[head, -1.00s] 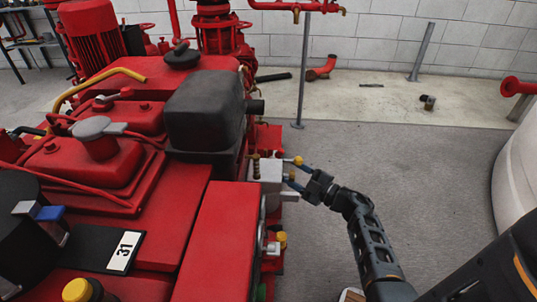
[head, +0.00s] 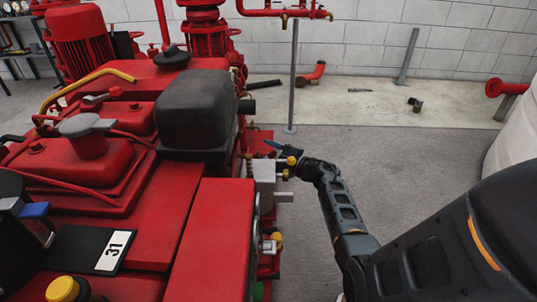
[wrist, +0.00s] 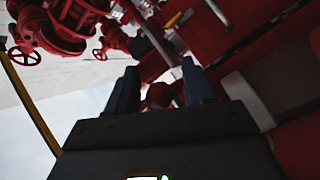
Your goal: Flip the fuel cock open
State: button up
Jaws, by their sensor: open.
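A pale metal block (head: 266,172) sits on the right side of the red engine in the head view. A yellow knob (head: 291,161) shows at its upper right, close to my wrist. I cannot tell for sure which part is the fuel cock. My gripper (head: 276,147) is just behind and above the block, with one blue fingertip visible and the other mostly hidden. In the wrist view my gripper (wrist: 160,86) is open, its two dark blue fingers apart. A blurred red rounded part shows between and beyond them; I cannot tell whether they touch it.
The red engine (head: 225,240) fills the left, with a black box-shaped cover (head: 195,108) beside my gripper. A lower yellow knob (head: 277,238) sits on the engine's side. A grey post (head: 293,80) stands behind. The grey floor (head: 400,150) to the right is mostly clear.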

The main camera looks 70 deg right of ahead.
jog(key=shift+c, duration=0.2)
grip_shut()
dwell(0.3)
